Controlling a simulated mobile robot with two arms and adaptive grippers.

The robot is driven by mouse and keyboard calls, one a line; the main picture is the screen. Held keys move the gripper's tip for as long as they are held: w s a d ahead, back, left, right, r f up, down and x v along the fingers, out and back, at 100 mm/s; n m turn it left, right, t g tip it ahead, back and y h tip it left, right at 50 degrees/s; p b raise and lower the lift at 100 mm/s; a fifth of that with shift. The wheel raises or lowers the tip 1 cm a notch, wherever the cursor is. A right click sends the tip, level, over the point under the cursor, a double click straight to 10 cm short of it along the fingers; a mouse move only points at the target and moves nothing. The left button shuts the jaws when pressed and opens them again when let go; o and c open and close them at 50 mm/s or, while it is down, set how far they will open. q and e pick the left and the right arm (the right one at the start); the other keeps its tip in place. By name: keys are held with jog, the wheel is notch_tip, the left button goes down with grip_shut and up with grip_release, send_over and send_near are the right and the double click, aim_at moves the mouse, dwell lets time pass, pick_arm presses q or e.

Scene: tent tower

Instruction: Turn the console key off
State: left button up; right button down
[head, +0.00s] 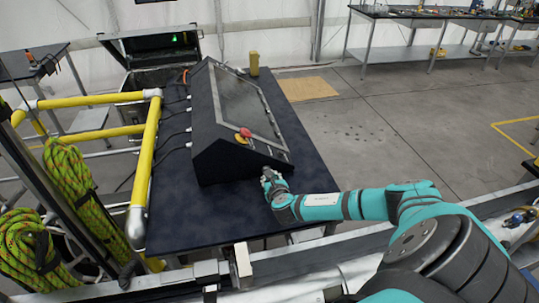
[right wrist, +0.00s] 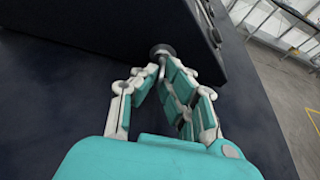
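The console (head: 217,153) is a dark wedge-shaped box with a sloped screen, standing on a dark blue table. The key (right wrist: 162,67) sticks out of a round metal lock (right wrist: 161,50) low on the console's side face, in the right wrist view. My right gripper (right wrist: 161,71) has its teal fingers drawn together at the tips, with the key between them. In the head view my right gripper (head: 270,177) is at the console's near right corner and hides the key. Which way the key is turned is hard to tell. My left gripper is not in view.
A red emergency knob (head: 245,132) sits on the console's top near edge, above the gripper. Yellow rails (head: 146,150) and coiled ropes (head: 72,178) stand at left. A yellow object (head: 254,63) stands behind the console. The table (head: 190,224) is bare in front.

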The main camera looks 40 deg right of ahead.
jog(key=c, duration=1.8)
grip_release()
jog(key=v, duration=1.2)
jog(key=shift+a, duration=0.1)
jog(key=shift+f, duration=0.1)
